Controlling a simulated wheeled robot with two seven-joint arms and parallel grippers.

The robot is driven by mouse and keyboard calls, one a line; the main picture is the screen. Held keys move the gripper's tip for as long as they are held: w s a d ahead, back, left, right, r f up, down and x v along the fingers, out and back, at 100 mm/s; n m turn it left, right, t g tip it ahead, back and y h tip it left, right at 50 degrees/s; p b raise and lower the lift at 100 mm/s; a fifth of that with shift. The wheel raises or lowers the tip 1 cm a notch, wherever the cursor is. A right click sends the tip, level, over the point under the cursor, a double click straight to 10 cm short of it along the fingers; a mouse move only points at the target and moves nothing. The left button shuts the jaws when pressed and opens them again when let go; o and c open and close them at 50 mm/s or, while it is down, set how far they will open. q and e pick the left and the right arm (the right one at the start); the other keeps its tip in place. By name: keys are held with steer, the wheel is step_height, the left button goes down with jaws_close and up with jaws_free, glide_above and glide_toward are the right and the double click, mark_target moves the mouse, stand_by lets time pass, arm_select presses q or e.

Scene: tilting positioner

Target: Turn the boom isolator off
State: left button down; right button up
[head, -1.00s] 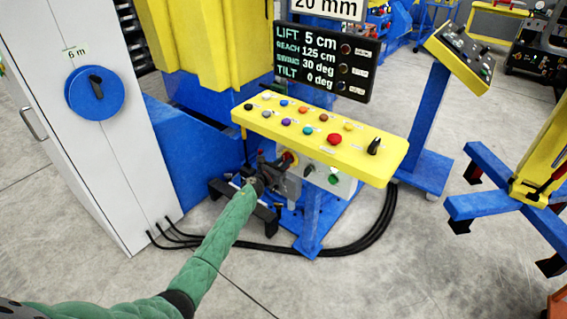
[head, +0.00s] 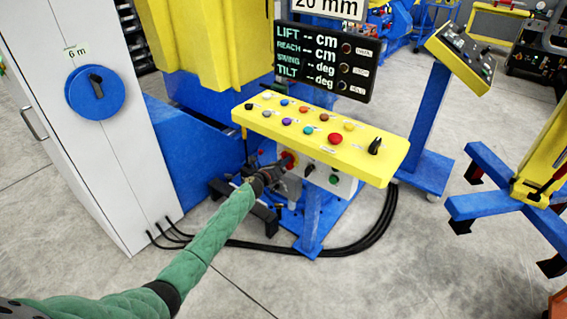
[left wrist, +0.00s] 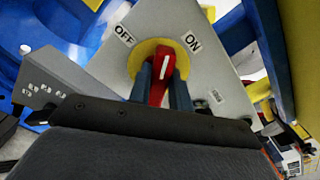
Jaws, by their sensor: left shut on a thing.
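The boom isolator has a red handle (left wrist: 161,66) on a yellow disc (left wrist: 136,58), on a grey plate with OFF and ON labels. The white line on the handle points up in the left wrist view, between the two labels. My left gripper (left wrist: 163,82) is shut on the handle, with one finger on each side. In the head view my left gripper (head: 277,172) reaches under the yellow console, and the isolator (head: 290,158) is partly hidden behind it. The display (head: 322,62) shows dashes for lift, reach, swing and tilt. My right gripper is not in view.
The yellow console (head: 400,150) with coloured buttons overhangs the isolator. Black cables (head: 340,246) lie on the floor. A blue stand (head: 432,110) is at right.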

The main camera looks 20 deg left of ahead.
arm_select(q)
steer(key=shift+a+f+n, duration=0.1)
steer(key=shift+f+n, duration=0.05)
steer(key=shift+n, duration=1.7)
steer(key=shift+a+f+n, duration=0.1)
steer(key=shift+n, duration=1.8)
steer(key=shift+f+n, duration=0.15)
steer(key=shift+n, duration=1.7)
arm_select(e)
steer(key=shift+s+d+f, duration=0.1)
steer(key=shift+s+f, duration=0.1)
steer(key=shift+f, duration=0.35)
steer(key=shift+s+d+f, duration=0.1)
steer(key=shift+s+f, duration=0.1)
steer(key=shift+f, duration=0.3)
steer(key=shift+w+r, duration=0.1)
arm_select(q)
steer(key=c, duration=1.3)
jaws_free()
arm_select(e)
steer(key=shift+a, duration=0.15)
